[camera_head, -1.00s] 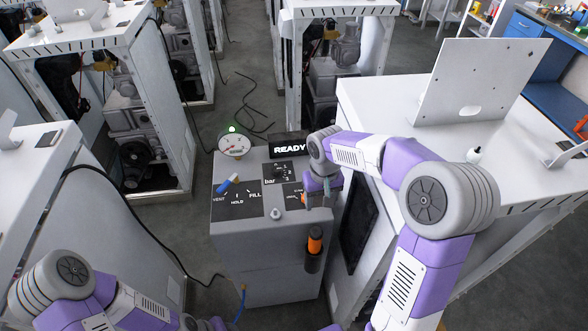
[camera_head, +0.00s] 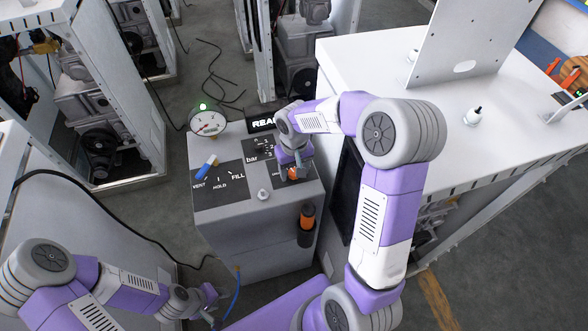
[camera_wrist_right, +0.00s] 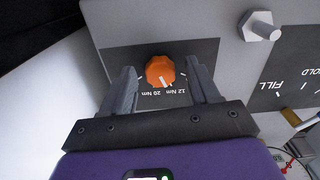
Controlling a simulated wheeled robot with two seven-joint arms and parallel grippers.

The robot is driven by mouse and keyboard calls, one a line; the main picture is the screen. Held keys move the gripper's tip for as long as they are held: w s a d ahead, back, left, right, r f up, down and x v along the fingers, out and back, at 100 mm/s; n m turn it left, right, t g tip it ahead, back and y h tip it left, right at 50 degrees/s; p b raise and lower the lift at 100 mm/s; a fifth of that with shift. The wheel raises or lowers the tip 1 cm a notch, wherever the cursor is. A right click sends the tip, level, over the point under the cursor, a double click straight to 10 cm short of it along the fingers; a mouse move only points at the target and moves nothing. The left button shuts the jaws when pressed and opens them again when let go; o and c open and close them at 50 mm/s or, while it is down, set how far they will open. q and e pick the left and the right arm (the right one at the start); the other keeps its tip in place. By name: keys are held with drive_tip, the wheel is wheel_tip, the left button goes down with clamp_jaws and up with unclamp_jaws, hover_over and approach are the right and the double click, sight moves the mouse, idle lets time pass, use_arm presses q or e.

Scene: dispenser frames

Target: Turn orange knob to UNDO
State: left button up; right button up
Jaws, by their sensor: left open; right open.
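The orange knob (camera_wrist_right: 160,71) sits on a dark label plate in the right wrist view, with a white pointer line toward its lower side and the marks "20 Nm" and "12 Nm" below it. My right gripper (camera_wrist_right: 163,82) is open, its two fingers on either side of the knob with gaps showing. In the head view my right gripper (camera_head: 293,174) is at the panel's right part and mostly covers the orange knob. No UNDO mark can be read. My left gripper (camera_head: 213,298) is low at the left, away from the panel, with open jaws.
The grey dispenser (camera_head: 245,235) carries a gauge (camera_head: 208,123) with a green light, a blue-handled lever (camera_head: 207,166), a small metal bolt (camera_head: 263,195) and a READY display partly covered by my arm. An orange-handled tool (camera_head: 307,217) hangs in front. A white bench (camera_head: 375,75) stands right.

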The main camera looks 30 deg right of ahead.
drive_tip(key=c, duration=1)
drive_tip(key=shift+c, duration=0.2)
drive_tip(key=shift+r+n, duration=0.1)
drive_tip(key=shift+n, duration=0.3)
drive_tip(key=n+p, duration=0.2)
drive_tip(key=n, duration=0.1)
drive_tip(key=shift+n, duration=0.3)
drive_tip(key=shift+w+n+p, duration=0.1)
drive_tip(key=shift+n+p, duration=0.65)
drive_tip(key=shift+n, duration=1.05)
drive_tip(key=o, duration=1)
